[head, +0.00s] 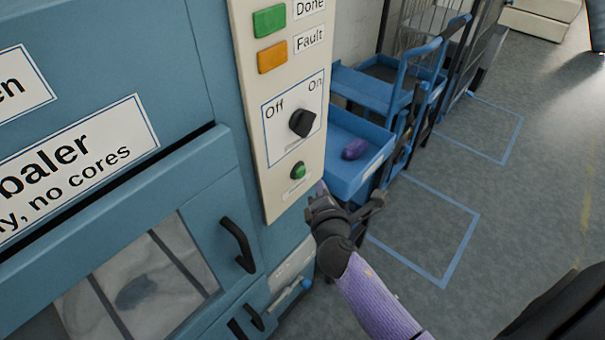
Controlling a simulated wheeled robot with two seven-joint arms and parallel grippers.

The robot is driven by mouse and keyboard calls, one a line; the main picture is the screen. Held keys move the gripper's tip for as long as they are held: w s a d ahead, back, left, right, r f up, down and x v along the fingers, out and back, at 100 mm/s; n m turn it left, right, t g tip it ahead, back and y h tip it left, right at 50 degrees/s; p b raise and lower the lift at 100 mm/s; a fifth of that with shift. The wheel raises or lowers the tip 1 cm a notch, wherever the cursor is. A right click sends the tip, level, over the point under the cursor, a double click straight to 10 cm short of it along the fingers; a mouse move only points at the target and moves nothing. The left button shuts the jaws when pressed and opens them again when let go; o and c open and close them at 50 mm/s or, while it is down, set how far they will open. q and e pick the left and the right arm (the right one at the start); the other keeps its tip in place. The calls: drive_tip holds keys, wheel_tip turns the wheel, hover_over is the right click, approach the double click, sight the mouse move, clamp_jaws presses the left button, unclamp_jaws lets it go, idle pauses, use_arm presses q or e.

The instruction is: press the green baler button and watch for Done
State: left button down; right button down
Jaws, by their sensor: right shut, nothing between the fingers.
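The green baler button (298,170) is small and round, low on the cream control panel (277,95) of the blue baler (180,190). Above it is a black Off/On knob (302,123). The green Done lamp (269,20) and the orange Fault lamp (272,56) are at the panel's top; I cannot tell if either is lit. My right gripper (322,192) is shut and empty, just right of and below the button. I see a gap between them in the picture, and cannot tell its depth. My left gripper is not in view.
A blue cart (375,85) with a tray (349,186) holding a purple item (354,149) stands right of the panel. The baler door has a black handle (238,245) and a window with whitish material behind it. Grey floor (500,180) with blue outlines is open at the right.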

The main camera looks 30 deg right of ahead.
sight(300, 172)
drive_tip(key=shift+w+a, duration=0.25)
drive_tip(key=shift+w, duration=0.3)
drive_tip(key=shift+w+a, duration=0.2)
drive_tip(key=shift+w, duration=0.3)
drive_tip(key=shift+w, duration=0.1)
idle(1.2)
drive_tip(key=shift+w+a, duration=0.15)
drive_tip(key=shift+w, duration=0.15)
